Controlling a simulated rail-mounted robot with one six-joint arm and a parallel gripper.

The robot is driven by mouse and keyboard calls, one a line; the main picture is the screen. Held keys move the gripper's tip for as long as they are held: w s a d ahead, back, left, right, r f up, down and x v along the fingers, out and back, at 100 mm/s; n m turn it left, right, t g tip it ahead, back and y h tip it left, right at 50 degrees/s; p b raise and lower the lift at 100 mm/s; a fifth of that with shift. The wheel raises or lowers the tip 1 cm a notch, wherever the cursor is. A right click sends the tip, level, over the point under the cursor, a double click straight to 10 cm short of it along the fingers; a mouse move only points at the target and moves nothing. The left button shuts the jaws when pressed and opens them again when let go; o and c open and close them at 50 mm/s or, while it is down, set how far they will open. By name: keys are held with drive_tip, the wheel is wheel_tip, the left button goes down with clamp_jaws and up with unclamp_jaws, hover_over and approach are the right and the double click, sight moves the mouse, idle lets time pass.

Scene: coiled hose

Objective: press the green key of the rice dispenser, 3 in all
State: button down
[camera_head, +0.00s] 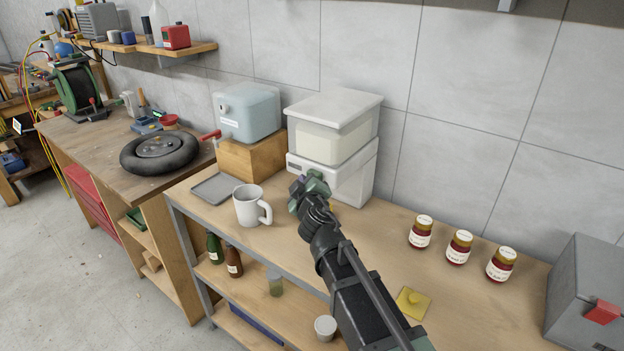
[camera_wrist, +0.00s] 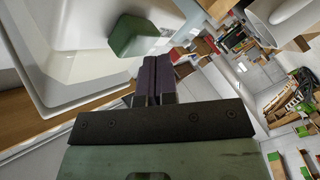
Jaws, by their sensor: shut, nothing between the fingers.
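The rice dispenser (camera_head: 333,110) is a white box with a pale clear hopper and a lid, standing at the back of the bench against the wall. Its white body fills the left of the wrist view (camera_wrist: 70,70). The green key (camera_wrist: 135,36) shows in the wrist view as a green block beside the white body. My gripper (camera_head: 297,184) is in front of the dispenser and hides part of its lower front. In the wrist view its dark purple fingers (camera_wrist: 157,68) are shut and empty, their tips close to the green key. I cannot tell whether they touch it.
A white mug (camera_head: 248,206) stands left of my gripper, near a grey tray (camera_head: 212,189). A pale blue dispenser (camera_head: 248,112) sits on a wooden block (camera_head: 250,157). Several red jars (camera_head: 459,248), a yellow pad (camera_head: 413,302) and a grey box (camera_head: 590,295) are to the right.

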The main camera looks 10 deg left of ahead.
drive_tip(key=shift+s+a, duration=0.15)
drive_tip(key=shift+s, duration=0.25)
drive_tip(key=s, duration=0.1)
drive_tip(key=s+a, duration=0.1)
drive_tip(key=s, duration=0.2)
drive_tip(key=shift+s+a, duration=0.3)
drive_tip(key=shift+a, duration=0.1)
idle(0.4)
